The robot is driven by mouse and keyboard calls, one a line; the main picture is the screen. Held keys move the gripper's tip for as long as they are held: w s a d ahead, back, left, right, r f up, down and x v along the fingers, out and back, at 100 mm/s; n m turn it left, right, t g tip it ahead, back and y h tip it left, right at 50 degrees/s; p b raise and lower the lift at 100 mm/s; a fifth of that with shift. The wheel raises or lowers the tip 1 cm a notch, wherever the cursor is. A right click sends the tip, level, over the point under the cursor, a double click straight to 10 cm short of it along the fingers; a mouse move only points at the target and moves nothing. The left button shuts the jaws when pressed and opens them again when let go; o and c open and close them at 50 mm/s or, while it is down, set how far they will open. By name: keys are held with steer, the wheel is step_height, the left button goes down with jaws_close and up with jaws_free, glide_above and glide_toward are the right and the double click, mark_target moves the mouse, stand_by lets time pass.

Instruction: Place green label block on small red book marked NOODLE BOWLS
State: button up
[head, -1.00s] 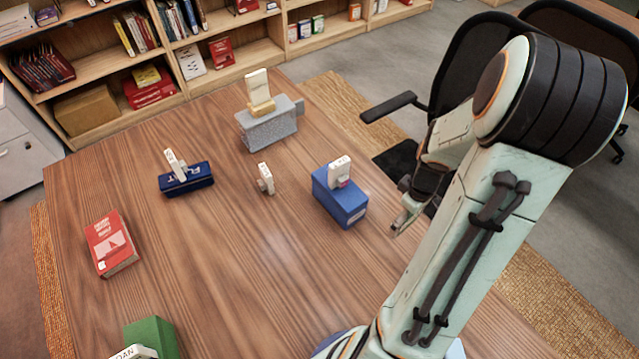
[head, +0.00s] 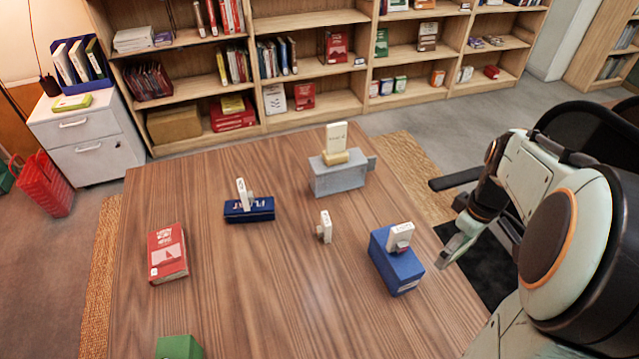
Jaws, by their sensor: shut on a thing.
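A red book (head: 168,253) lies flat at the left of the table; its cover print is too small to read. A green block (head: 180,347) shows at the bottom edge, mostly cut off. I cannot tell whether it is the green label block. My gripper (head: 452,251) is at the right, beyond the table's right edge, beside the blue box and well apart from the red book. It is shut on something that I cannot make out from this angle.
A blue box (head: 396,262) with a white block, a small white block (head: 325,228), a dark blue book (head: 249,209) with a white block, and a grey block (head: 338,178) with a cream piece stand on the table (head: 290,290). Its middle front is clear. A chair (head: 590,125) is at right.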

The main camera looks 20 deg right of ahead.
steer(key=w+a+n, duration=0.8)
steer(key=w+a, duration=0.8)
steer(key=a, duration=0.4)
steer(key=a+n, duration=0.7)
steer(key=a, duration=1.5)
glide_above(178, 258)
steer(key=s, duration=0.1)
steer(key=f, duration=1.4)
steer(key=shift+s+d, duration=0.1)
steer(key=shift+d, duration=0.2)
steer(key=shift+w+a+f, duration=0.25)
steer(key=shift+w+f, duration=0.25)
steer(key=shift+f, duration=1.65)
